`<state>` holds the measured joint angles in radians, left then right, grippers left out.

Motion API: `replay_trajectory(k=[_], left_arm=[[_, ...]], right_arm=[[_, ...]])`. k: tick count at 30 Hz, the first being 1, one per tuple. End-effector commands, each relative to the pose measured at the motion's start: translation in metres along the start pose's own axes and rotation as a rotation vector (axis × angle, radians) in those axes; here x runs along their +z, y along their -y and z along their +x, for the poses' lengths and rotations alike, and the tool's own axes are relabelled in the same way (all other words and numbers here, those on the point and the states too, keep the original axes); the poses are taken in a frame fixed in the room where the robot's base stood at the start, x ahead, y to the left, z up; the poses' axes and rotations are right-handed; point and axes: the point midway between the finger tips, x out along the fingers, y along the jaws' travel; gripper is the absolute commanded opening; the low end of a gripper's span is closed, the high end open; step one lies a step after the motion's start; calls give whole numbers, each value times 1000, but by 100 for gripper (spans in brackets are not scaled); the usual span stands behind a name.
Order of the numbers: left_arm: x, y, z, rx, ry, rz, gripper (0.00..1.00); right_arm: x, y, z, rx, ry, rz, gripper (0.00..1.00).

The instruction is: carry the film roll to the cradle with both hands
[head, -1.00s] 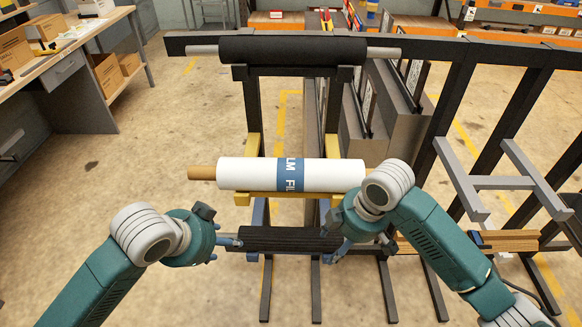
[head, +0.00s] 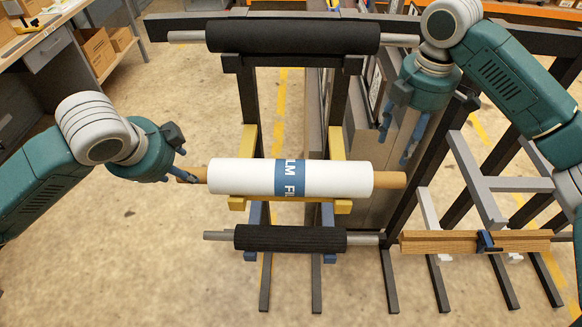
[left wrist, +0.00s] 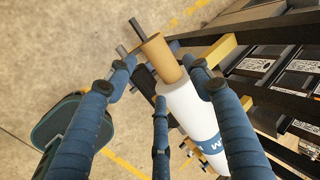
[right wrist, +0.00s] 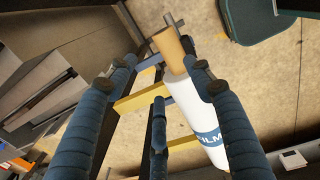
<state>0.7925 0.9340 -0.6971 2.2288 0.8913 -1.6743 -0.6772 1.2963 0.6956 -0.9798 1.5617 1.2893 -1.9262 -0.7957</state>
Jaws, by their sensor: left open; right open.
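The white film roll (head: 240,177) with a blue label band and brown core ends lies level across yellow supports (head: 342,206) on the dark rack. I cannot tell which support is the cradle. My left gripper (head: 186,166) is open at the roll's left core end. In the left wrist view, the brown core (left wrist: 160,57) shows between its spread fingers, not gripped. My right gripper (head: 397,143) is open, pointing down just above the right core end. In the right wrist view, that core (right wrist: 170,52) lies between the fingers, nearer the right one.
A black roller (head: 290,37) sits on the rack's top level, and another black roller (head: 290,239) sits below the film roll. Brown bars with a blue clamp (head: 485,241) lie at the right. A workbench (head: 62,40) stands far left. The floor left of the rack is clear.

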Motion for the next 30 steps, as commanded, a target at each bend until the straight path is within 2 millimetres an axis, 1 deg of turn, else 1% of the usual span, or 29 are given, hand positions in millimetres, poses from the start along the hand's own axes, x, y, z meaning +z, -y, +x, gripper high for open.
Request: replay_trajectory(k=[7, 11, 14, 21, 24, 27, 30], left_arm=[[0, 0, 1, 1, 0, 0, 51], [0, -1, 10, 3, 0, -2, 51], [0, -1, 23, 4, 0, -1, 51], [0, -1, 67, 4, 0, -3, 51], [0, -1, 84, 4, 0, -2, 51], [0, 0, 95, 2, 0, -2, 51], [0, 0, 104, 2, 0, -2, 51]], right_arm=[[0, 0, 1, 0, 0, 1, 52], [0, 0, 10, -2, 0, 1, 52], [0, 1, 24, -4, 1, 1, 52], [0, 1, 68, -3, 0, 2, 52], [0, 1, 84, -2, 1, 2, 52], [0, 0, 96, -1, 0, 2, 52], [0, 0, 103, -1, 0, 1, 52]])
